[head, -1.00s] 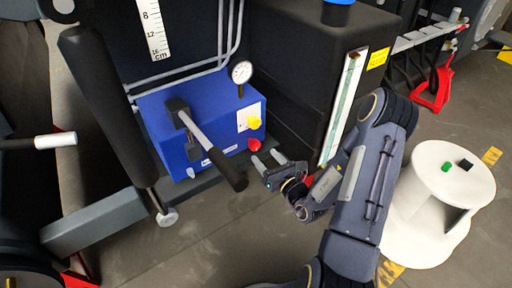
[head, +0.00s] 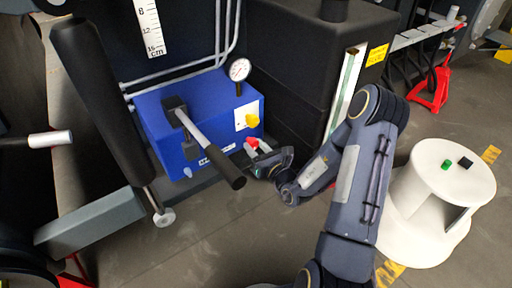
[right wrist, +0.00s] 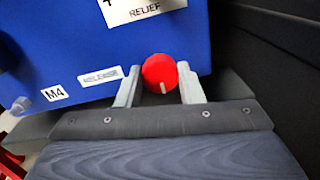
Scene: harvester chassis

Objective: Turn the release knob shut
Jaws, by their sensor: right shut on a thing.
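The red knob (head: 253,143) sits low on the front of the blue pump box (head: 168,107). In the right wrist view the red knob (right wrist: 160,73) is round with a pale mark near its lower edge. My right gripper (head: 255,149) is at the knob, with one finger on each side of it, shut on it. The fingers (right wrist: 161,90) also show in the right wrist view, on either side of the knob. My left gripper is not in view.
A yellow knob (head: 252,120) sits above the red one. A black-gripped lever (head: 214,154) sticks out in front of the box. A gauge (head: 239,69) stands on top. A dark block (head: 290,75) is at right, and a white stool (head: 440,180) further right.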

